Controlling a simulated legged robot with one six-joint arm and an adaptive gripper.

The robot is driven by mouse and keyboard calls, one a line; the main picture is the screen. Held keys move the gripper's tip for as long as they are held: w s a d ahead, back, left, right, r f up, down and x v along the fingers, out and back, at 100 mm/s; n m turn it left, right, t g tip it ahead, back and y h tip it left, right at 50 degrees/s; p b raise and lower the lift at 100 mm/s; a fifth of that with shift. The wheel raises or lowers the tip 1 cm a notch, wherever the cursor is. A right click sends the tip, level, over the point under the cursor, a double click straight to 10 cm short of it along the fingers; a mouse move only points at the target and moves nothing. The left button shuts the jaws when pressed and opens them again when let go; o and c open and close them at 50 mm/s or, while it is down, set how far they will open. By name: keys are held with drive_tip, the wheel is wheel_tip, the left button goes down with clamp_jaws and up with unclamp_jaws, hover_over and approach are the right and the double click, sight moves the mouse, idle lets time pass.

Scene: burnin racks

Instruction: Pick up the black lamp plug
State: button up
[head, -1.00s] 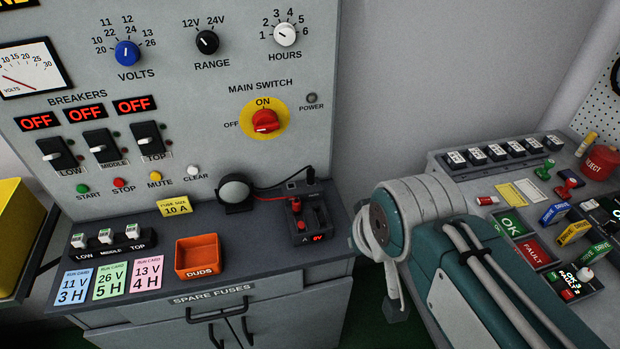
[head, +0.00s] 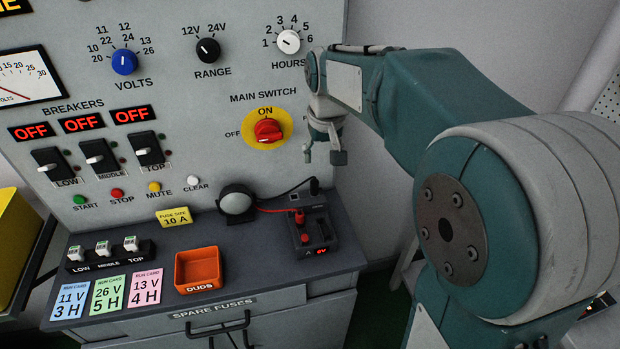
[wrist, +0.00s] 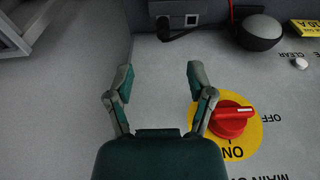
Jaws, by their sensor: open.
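The black lamp plug (head: 314,186) stands at the back right of the bench, beside the panel, with a black cable running from the round lamp (head: 237,201). In the wrist view, which is upside down, a dark plug-like shape (wrist: 163,32) with a cable shows beyond my fingertips near the top edge. My gripper (head: 323,157) is open and empty, in front of the panel's right edge, above the plug and apart from it. Its two fingers (wrist: 160,78) show spread in the wrist view. How the plug is seated is too small to tell.
A black meter box (head: 312,235) with a red plug (head: 300,216) and red lead sits just in front of the lamp plug. The red main switch (head: 267,131) protrudes beside my gripper. An orange duds tray (head: 198,270) lies farther left.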

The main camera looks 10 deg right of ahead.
sight(314, 181)
drive_tip(key=w+f, duration=0.2)
drive_tip(key=w, duration=0.1)
drive_tip(key=shift+w, duration=0.25)
drive_tip(key=f, duration=0.5)
drive_tip(key=shift+w+f, duration=0.15)
drive_tip(key=shift+w, duration=0.15)
drive_tip(key=shift+a+f, duration=0.15)
drive_tip(key=shift+f, duration=1.2)
drive_tip(key=shift+a+f, duration=0.1)
drive_tip(key=shift+f, duration=1.25)
clamp_jaws()
